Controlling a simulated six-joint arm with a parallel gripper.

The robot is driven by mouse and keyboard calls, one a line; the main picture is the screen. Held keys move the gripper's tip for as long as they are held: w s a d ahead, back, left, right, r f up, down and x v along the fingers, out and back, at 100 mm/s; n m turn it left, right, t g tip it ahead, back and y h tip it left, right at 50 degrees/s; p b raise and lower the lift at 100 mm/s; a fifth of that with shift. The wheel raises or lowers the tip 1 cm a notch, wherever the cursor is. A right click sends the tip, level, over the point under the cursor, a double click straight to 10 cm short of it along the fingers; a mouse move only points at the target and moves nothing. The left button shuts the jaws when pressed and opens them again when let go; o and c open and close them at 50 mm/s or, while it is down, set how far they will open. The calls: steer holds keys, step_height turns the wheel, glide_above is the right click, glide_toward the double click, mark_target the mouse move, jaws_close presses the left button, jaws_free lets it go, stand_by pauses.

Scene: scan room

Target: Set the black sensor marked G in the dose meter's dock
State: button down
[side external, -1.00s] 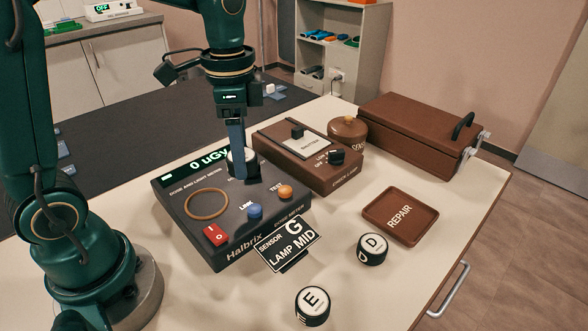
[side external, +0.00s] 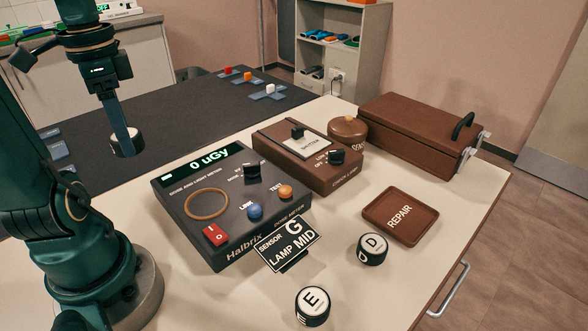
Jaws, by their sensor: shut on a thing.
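My gripper (side external: 122,134) is shut on a round black sensor with a pale top (side external: 127,144). It holds the sensor in the air behind and left of the dose meter, and no letter on it can be read. The dark dose meter (side external: 232,220) lies on the pale table and its display reads 0 uGy. A brown ring (side external: 206,204) lies on its top face at left, with nothing inside it. A card (side external: 287,243) at its front reads SENSOR G, LAMP MID.
Sensors D (side external: 373,249) and E (side external: 313,306) stand on the table at front right. A brown REPAIR tray (side external: 424,232), a check lamp box (side external: 308,158), a round brown pot (side external: 347,131) and a brown case (side external: 418,134) stand farther right. A dark bench (side external: 190,112) lies behind.

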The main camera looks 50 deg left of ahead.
glide_above(207, 203)
step_height(207, 203, down, 7)
steer(key=shift+s+r, duration=0.1)
steer(key=shift+r, duration=0.05)
steer(key=shift+f, duration=2)
steer(key=shift+f, duration=0.1)
steer(key=shift+c, duration=0.8)
jaws_free()
step_height(207, 203, up, 11)
steer(key=s+d+f+n+t, duration=0.1)
steer(key=s+d+n+t, duration=0.1)
steer(key=d+t, duration=0.3)
steer(key=shift+s+d+t, duration=0.3)
steer(key=shift+s+d, duration=0.5)
steer(key=shift+d, duration=0.55)
